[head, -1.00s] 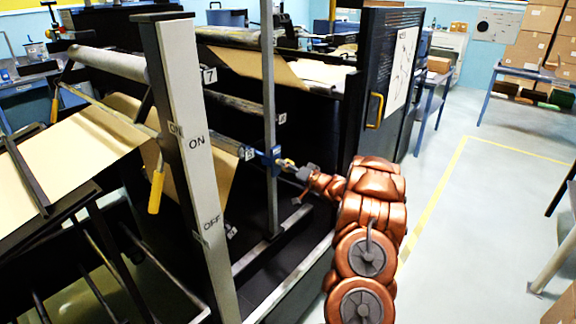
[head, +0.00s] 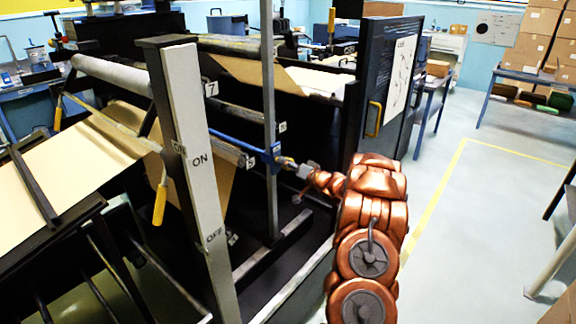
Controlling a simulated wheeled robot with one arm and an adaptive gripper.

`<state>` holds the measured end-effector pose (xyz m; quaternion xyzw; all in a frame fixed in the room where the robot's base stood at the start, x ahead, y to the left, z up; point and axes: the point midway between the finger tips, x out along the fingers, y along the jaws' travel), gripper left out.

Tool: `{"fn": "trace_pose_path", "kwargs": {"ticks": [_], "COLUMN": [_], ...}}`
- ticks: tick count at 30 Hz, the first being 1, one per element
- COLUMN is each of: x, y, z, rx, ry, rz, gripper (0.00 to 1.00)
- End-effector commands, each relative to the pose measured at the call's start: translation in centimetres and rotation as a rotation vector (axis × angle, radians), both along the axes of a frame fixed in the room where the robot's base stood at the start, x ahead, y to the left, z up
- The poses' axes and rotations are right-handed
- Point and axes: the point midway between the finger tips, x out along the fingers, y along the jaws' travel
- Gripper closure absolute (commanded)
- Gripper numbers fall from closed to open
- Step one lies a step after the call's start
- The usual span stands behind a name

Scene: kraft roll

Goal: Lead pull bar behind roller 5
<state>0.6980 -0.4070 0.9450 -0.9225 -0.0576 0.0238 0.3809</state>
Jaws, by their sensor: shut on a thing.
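A blue bar (head: 238,141), which looks like the pull bar, runs from behind the light post toward my gripper. Its near end has a blue block (head: 272,154) beside the thin grey upright. My gripper (head: 288,163) is shut at this end, on a small yellow part there; the fingertips are tiny in view. The roller with tag 5 (head: 250,162) lies just below the blue bar in the picture. I cannot tell whether the bar is in front of or behind this roller. The far end of the bar is hidden by the post.
The ON/OFF post (head: 196,160) and the thin grey upright (head: 268,100) stand close to the bar. Kraft paper (head: 75,150) lies at left, with a yellow handle (head: 160,205) beside it. A black cabinet door (head: 385,85) stands behind my arm. The floor (head: 480,210) at right is clear.

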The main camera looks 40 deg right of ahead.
Motion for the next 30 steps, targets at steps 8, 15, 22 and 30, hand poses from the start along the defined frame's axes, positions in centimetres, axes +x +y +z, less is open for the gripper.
{"fn": "trace_pose_path", "kwargs": {"ticks": [8, 15, 22, 30], "x": [-0.1, -0.6, -1.0, -1.6], "y": [0.6, 2.6, 4.6, 6.8], "z": [0.9, 3.1, 5.4, 8.1], "rx": [-0.002, 0.0, 0.0, -0.002], "ry": [-0.002, -0.001, -0.001, -0.002], "rz": [0.001, 0.002, 0.001, 0.001], "gripper": [1.0, 1.0, 1.0, 1.0]}}
